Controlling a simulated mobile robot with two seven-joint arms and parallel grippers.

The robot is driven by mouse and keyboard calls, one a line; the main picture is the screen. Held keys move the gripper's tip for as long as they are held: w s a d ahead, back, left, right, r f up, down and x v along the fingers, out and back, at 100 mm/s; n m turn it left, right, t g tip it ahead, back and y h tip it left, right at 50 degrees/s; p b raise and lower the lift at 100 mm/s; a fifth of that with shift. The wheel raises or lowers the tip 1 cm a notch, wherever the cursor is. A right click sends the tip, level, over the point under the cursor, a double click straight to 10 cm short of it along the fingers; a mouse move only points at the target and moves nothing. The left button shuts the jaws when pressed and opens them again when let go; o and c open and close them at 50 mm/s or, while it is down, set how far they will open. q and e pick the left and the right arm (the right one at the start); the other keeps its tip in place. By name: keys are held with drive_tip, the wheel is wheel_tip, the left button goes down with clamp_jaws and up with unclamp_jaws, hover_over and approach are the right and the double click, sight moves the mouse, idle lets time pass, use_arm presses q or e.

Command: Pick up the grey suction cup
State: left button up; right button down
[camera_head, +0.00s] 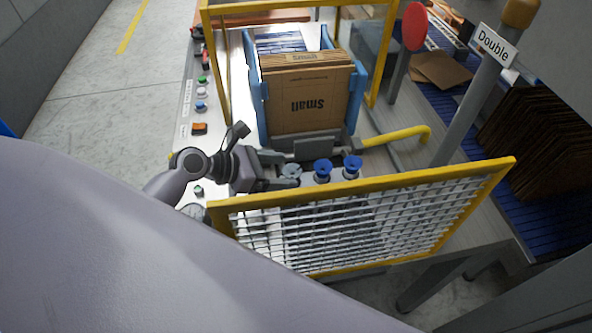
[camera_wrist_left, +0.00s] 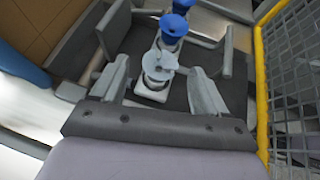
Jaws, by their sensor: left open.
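The grey suction cup (camera_head: 291,171) is at the left end of a short row, beside two blue suction cups, in the head view. In the left wrist view the grey suction cup (camera_wrist_left: 160,66) stands upright on a white block. My left gripper (camera_head: 289,170) is open, and its fingers (camera_wrist_left: 161,85) are on either side of the grey cup and its block. I cannot tell whether the fingers touch it. My right gripper is not in view.
Blue suction cups (camera_head: 323,169) (camera_head: 352,166) stand close to the right of the grey one. A yellow-framed mesh guard (camera_head: 365,222) is in front. Flat cardboard boxes (camera_head: 305,95) stand between blue guides behind. A yellow handle (camera_head: 400,135) is to the right.

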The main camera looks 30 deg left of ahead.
sight(291, 171)
use_arm(q)
drive_tip(key=x, duration=0.5)
drive_tip(key=shift+w+d, duration=0.15)
drive_tip(key=c, duration=1.1)
